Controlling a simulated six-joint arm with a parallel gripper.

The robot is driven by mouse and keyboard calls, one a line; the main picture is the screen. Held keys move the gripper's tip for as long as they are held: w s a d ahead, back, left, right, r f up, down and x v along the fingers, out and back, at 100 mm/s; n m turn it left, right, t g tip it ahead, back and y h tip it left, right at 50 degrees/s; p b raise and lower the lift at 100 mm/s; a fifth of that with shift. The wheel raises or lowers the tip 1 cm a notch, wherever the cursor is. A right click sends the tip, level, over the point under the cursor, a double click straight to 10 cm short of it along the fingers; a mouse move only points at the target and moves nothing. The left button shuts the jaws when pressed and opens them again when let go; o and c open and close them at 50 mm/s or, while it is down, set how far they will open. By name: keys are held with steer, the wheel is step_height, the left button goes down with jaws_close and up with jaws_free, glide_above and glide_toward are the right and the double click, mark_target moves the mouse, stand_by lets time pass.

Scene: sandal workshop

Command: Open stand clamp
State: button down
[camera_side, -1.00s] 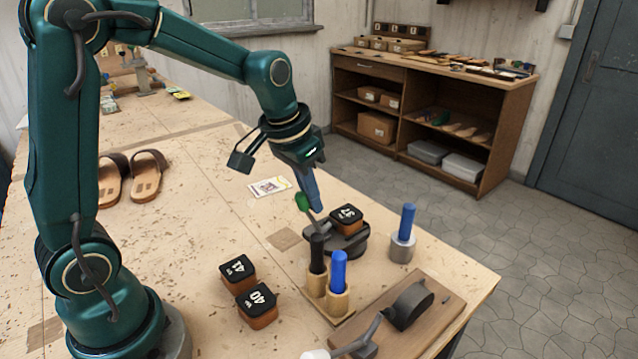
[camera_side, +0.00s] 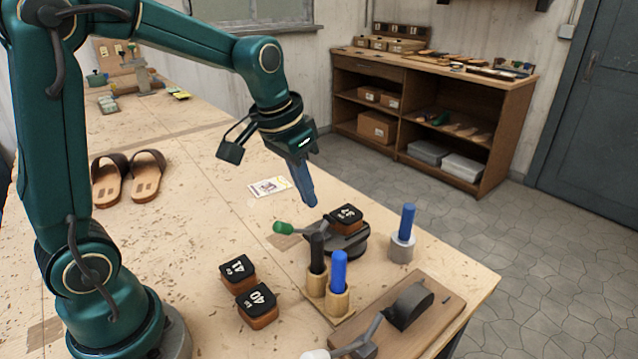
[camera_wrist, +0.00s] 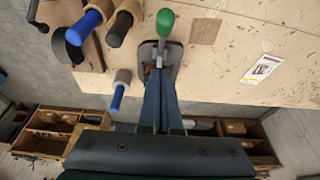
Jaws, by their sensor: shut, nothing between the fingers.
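The stand clamp (camera_side: 336,244) is a dark round base on the bench, with a brown block with a black numbered top (camera_side: 346,219) on it. Its lever with a green knob (camera_side: 284,228) lies low and points left in the side view. In the wrist view the green knob (camera_wrist: 165,22) is at the top centre, beyond my fingertips. My gripper (camera_side: 311,203) is shut and empty, pointing down just above and behind the clamp, apart from the green knob. In the wrist view my gripper's blue fingers (camera_wrist: 158,75) cover much of the clamp.
Black and blue handled tools (camera_side: 338,272) stand in wooden holders in front of the clamp. Another blue handle (camera_side: 406,222) stands in a grey holder to the right. Two numbered blocks (camera_side: 257,304) and a lever fixture (camera_side: 410,304) are nearer. A printed card (camera_side: 270,187) lies behind.

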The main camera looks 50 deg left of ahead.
steer(key=r, duration=0.5)
steer(key=shift+w+r, duration=0.2)
steer(key=shift+w, duration=0.2)
steer(key=s+d+r+t, duration=0.2)
steer(key=s+d+r, duration=0.1)
steer(key=s, duration=0.4)
steer(key=s+d+f, duration=0.1)
steer(key=s+f, duration=0.5)
steer(key=s, duration=0.2)
steer(key=shift+f, duration=0.1)
stand_by(0.8)
